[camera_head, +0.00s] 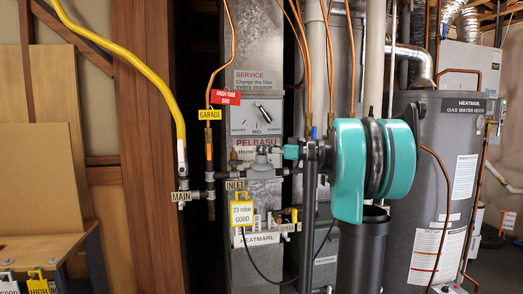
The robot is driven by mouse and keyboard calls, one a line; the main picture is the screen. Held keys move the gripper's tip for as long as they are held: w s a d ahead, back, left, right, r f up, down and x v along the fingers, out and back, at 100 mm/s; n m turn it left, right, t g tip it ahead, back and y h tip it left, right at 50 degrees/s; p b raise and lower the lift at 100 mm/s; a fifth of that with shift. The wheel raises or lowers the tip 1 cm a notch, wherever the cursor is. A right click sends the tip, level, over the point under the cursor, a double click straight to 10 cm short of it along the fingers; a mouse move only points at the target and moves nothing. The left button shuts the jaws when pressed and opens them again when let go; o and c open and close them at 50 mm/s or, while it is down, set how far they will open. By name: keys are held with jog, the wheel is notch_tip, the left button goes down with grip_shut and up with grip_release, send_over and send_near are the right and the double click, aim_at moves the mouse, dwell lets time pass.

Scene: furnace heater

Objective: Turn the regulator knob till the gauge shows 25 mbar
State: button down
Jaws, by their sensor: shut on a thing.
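The gauge (241,213) is a small yellow-framed display hanging below the INLET label, and it appears to read 23 mbar with the word GOOD. The grey regulator (262,171) sits on the pipe to the right of the INLET label. Its knob is at the top, mostly hidden by my gripper and too small to make out clearly. My gripper (272,150) reaches in from the right at the regulator's top and is shut on the knob. My teal and black arm hides what lies behind it on the right.
A yellow gas hose (130,60) runs down to the MAIN valve (183,197) at left. A copper pipe with GARAGE (210,114) and red tags stands nearby. A black cable (262,270) loops below the gauge. A grey water heater (455,190) stands at right.

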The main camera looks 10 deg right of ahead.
jog(key=m+t+h, duration=0.3)
jog(key=shift+s+a+t, duration=0.1)
jog(key=shift+t, duration=0.3)
jog(key=shift+m+t+h, duration=1.6)
jog(key=shift+m+h, duration=0.5)
jog(key=shift+h, duration=0.9)
jog(key=c, duration=1.3)
grip_release()
jog(key=v, duration=1.2)
jog(key=shift+f, duration=0.15)
